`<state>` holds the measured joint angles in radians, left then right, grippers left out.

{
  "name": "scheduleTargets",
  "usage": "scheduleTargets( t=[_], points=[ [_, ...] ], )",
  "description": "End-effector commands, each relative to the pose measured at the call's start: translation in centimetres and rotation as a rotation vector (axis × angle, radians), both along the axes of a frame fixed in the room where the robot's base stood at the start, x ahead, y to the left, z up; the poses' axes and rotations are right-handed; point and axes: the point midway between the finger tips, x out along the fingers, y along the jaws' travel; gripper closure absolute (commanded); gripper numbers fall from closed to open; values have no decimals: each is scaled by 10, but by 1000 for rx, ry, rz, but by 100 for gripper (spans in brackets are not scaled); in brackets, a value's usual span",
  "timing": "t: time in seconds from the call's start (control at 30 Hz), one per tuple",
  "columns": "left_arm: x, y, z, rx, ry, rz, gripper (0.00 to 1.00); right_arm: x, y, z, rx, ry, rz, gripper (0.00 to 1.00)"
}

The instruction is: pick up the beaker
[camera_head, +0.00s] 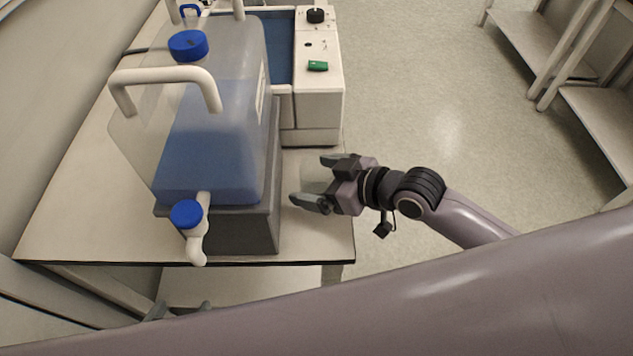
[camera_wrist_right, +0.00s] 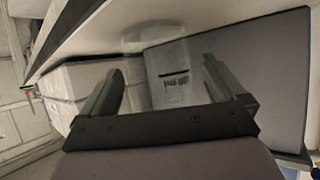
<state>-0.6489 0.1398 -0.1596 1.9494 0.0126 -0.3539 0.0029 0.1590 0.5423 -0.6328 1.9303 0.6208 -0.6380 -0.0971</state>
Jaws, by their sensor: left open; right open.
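The beaker (camera_head: 316,174) is clear glass and very faint in the head view, on the bench top near its right edge. In the right wrist view the beaker (camera_wrist_right: 172,72) shows dark print on its wall and stands between the two fingers. My right gripper (camera_head: 311,181) is open, with one finger on each side of the beaker; I cannot tell whether they touch it. The right wrist view shows its open jaws (camera_wrist_right: 163,88). Only dark tips of my left gripper (camera_head: 182,309) show at the lower left, open, mostly hidden behind my arm.
A large jug of blue liquid (camera_head: 215,140) with a blue-capped tap stands on a grey base (camera_head: 262,228), left of the right gripper. A white device (camera_head: 318,100) with a green switch stands behind. The bench (camera_head: 90,215) ends just right of the beaker. Shelving (camera_head: 600,120) is at far right.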

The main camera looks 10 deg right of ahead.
Motion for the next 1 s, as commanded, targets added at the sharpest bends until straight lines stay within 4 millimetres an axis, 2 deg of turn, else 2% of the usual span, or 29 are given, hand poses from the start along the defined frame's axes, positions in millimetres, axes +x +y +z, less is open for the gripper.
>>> scheduleTargets(
  t=[0.3, 0.47, 0.5, 0.83, 1.0],
  points=[
    [0, 0, 0, 0, 1, 0, 18, 3, 3, -2, -1, -1, 0, 3],
    [0, 0, 0, 0, 1, 0, 18, 3, 3, -2, -1, -1, 0, 55],
    [0, 0, 0, 0, 1, 0, 18, 3, 3, -2, -1, -1, 0, 61],
    [0, 0, 0, 0, 1, 0, 18, 3, 3, 1, 1, -2, 0, 61],
    [0, 0, 3, 0, 1, 0, 18, 3, 3, 14, 1, -3, 1, 61]
  ],
)
